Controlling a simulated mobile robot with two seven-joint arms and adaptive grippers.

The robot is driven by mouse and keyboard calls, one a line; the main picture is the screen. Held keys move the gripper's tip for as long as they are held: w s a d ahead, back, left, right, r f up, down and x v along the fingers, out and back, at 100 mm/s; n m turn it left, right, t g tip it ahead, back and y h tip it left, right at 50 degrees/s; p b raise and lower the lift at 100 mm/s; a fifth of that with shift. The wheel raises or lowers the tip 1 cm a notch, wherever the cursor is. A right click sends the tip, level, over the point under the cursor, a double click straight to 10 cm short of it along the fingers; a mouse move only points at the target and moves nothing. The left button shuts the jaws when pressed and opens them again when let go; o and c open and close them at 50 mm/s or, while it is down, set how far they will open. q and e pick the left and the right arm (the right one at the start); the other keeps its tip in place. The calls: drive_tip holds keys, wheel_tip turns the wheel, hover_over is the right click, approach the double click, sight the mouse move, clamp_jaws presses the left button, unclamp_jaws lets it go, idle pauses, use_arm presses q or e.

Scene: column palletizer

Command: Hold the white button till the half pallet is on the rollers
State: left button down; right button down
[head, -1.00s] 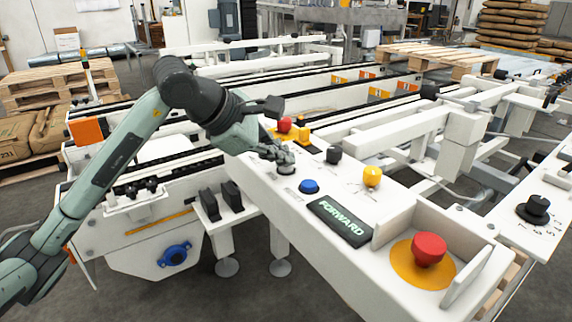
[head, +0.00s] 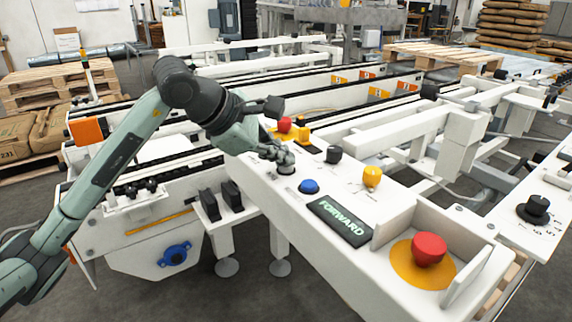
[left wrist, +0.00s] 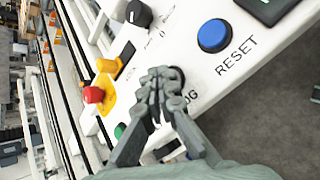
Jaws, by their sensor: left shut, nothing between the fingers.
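My left gripper (head: 280,158) is shut and empty. Its fingertips point down at a round button (head: 286,170) on the white control panel, beside the blue button. In the left wrist view the closed fingers (left wrist: 165,78) cover most of that button, so its white cap is hidden; only part of a dark rim and a label ending in "OG" show. The fingertips appear to touch it; how far it is pressed I cannot tell. A wooden pallet (head: 440,55) lies on the line at the back right, its right end by the grey rollers (head: 522,66). My right gripper is not in view.
The panel carries a blue RESET button (head: 309,187), black knob (head: 334,154), yellow button (head: 372,176) and large red button (head: 429,249). A smaller red button (head: 284,124) sits behind my gripper. Stacked pallets (head: 60,85) stand at left.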

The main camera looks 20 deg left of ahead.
sight(283, 168)
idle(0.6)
use_arm(q)
drive_tip(key=shift+r+p, duration=0.55)
drive_tip(key=shift+r, duration=0.3)
drive_tip(key=shift+r+p, duration=1.7)
drive_tip(key=shift+r, duration=0.85)
drive_tip(key=shift+f, duration=0.1)
